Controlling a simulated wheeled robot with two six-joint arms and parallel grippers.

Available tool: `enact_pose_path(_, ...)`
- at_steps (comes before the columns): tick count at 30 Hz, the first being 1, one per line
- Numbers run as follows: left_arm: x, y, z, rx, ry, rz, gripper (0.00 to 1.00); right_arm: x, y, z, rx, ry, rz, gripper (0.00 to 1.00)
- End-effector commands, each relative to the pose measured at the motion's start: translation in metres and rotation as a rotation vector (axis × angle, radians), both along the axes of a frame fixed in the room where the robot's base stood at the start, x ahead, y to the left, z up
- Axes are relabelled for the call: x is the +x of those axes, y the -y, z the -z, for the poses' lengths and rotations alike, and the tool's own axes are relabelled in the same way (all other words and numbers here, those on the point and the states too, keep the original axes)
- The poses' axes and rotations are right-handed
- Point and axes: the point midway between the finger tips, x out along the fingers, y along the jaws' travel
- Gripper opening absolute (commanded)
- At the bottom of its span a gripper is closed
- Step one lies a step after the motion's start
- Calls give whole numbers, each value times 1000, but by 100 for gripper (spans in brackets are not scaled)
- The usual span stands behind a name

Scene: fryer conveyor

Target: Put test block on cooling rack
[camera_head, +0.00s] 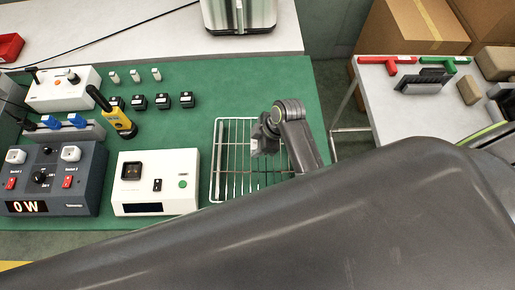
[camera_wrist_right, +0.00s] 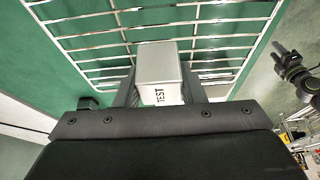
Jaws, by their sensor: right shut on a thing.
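The test block (camera_wrist_right: 158,72), a pale grey box marked TEST, shows in the right wrist view between the two fingers of my right gripper (camera_wrist_right: 163,84). The gripper is shut on it. The cooling rack (camera_head: 220,165) is a wire grid on the green mat in the head view, and it also shows behind the block in the right wrist view (camera_wrist_right: 95,54). In the head view my right gripper (camera_head: 262,140) is over the rack's right part, and the block is hidden there. I cannot tell whether the block touches the wires.
A white device (camera_head: 190,207) with a green button stands just left of the rack. A white side table (camera_head: 425,115) stands at the right. My arm covers the lower right.

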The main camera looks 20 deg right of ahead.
Motion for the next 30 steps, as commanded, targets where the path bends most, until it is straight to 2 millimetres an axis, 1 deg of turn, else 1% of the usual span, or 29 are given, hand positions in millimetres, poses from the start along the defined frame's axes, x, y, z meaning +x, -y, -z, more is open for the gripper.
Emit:
enact_pose_path(3, 6, 0, -2, 0, 9, 2, 45, 0, 0, 7, 0, -1, -1, 8)
enact_pose_path(5, 6, 0, -3, 1, 9, 2, 45, 0, 0, 12, 0, 0, -1, 8)
enact_pose_path(12, 1, 0, -9, 0, 3, 0, 45, 0, 0, 40, 0, -1, -1, 8)
enact_pose_path(14, 1, 0, -10, 0, 3, 0, 45, 0, 0, 45, 0, -1, -1, 8)
enact_pose_path(27, 0, -1, -8, 1, 2, 0, 45, 0, 0, 52, 1, 2, -1, 8)
enact_pose_path(28, 0, -1, -8, 1, 2, 0, 45, 0, 0, 51, 0, 1, -1, 40)
enact_pose_path(30, 0, -1, -8, 1, 1, 0, 45, 0, 0, 51, 0, 1, -1, 49)
